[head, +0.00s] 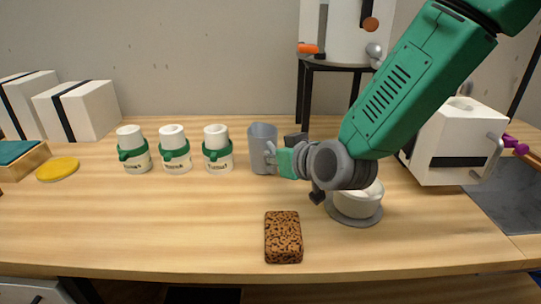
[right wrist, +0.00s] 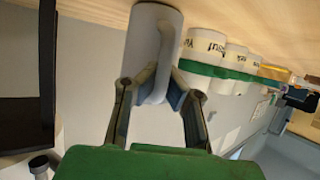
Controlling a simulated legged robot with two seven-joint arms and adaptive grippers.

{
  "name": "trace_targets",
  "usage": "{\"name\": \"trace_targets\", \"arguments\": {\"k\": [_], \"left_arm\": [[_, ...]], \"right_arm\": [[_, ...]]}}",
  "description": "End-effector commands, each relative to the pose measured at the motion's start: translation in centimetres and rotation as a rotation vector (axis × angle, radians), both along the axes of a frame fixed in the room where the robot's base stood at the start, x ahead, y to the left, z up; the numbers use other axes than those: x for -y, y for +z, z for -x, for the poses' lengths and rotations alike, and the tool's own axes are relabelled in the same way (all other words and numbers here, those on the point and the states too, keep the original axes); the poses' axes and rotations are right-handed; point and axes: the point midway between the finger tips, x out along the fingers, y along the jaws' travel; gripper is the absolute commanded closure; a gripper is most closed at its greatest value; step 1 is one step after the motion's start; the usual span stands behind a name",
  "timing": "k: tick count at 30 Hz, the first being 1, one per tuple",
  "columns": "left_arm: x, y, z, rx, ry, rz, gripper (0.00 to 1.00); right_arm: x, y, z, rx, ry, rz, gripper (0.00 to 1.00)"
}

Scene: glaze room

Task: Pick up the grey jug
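The grey jug (head: 262,148) stands upright on the wooden table, right of a row of white jars, with its handle towards my right arm. My right gripper (head: 281,158) is at the handle side of the jug. In the right wrist view the jug (right wrist: 150,40) is straight ahead. The fingers of my right gripper (right wrist: 153,92) are apart, one on each side of the handle, with gaps visible; I cannot tell whether either touches the jug. My left gripper is in neither view.
Three white jars with green bands (head: 174,150) stand left of the jug. A brown speckled sponge (head: 283,237) lies in front. A white bowl (head: 357,200) sits on a grey disc below my right arm. A white box with a handle (head: 455,145) is at right. The front left table is clear.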

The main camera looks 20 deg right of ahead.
Motion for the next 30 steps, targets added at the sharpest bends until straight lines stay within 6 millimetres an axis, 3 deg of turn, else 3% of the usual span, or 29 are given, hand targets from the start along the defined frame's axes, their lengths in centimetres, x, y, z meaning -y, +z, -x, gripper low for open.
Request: {"name": "trace_targets", "arguments": {"k": [18, 30], "left_arm": [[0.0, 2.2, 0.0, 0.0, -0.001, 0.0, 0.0], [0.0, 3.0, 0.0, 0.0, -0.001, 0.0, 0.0]], "right_arm": [[-0.2, 6.5, -0.2, 0.011, -0.003, 0.001, 1.0], [0.0, 9.1, -0.2, 0.008, -0.003, -0.001, 1.0]]}}
